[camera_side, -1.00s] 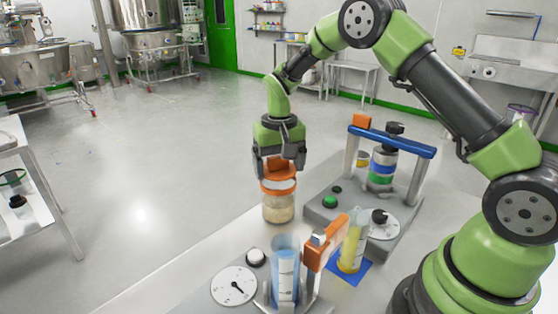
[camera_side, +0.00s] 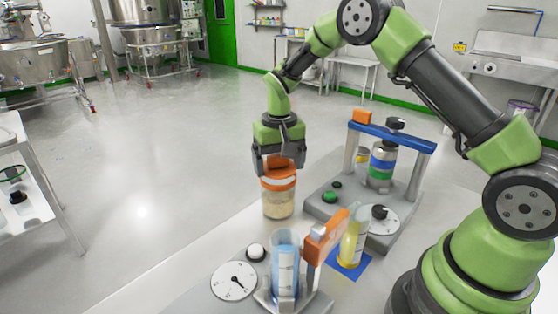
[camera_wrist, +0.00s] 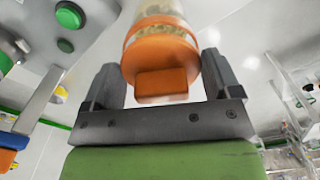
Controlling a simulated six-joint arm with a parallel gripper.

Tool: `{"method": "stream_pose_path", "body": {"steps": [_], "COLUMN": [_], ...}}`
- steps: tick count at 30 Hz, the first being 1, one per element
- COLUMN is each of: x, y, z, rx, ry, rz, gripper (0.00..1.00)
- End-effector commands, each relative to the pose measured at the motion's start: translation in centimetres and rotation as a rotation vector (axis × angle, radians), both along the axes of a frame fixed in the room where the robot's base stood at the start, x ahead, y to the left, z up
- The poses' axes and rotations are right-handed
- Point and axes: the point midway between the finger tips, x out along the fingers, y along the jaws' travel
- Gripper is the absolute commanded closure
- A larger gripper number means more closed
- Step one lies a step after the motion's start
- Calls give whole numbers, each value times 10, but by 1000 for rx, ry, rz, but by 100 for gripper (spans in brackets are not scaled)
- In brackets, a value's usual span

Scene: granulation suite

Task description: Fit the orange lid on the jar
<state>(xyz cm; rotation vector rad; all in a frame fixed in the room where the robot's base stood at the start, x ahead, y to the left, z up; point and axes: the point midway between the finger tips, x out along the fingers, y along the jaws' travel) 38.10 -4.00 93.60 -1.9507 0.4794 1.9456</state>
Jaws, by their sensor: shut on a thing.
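The jar (camera_side: 278,205) is clear, holds pale tan grains and stands upright on the light bench in the side view. The orange lid (camera_side: 279,183) is at the jar's mouth, with a block-shaped grip on top. My gripper (camera_side: 279,168) points down over the jar, its dark fingers on either side of the lid's grip, shut on it. In the wrist view the lid (camera_wrist: 163,57) lies between the fingers, with the jar (camera_wrist: 160,12) beyond it. Whether the lid is fully seated cannot be told.
Right of the jar stands a grey station (camera_side: 318,205) with a blue-barred frame (camera_side: 393,138), a green button and a dial. In front are a blue-filled cylinder (camera_side: 286,265), an orange clamp (camera_side: 325,238) and a yellow-filled cylinder (camera_side: 353,242).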

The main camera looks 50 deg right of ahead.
Motion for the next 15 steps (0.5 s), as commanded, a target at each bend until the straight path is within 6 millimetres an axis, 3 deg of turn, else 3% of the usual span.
{"method": "stream_pose_path", "body": {"steps": [15], "x": [0], "y": [0], "z": [-8], "rx": [1], "ry": [2], "rz": [-1], "gripper": [39]}}
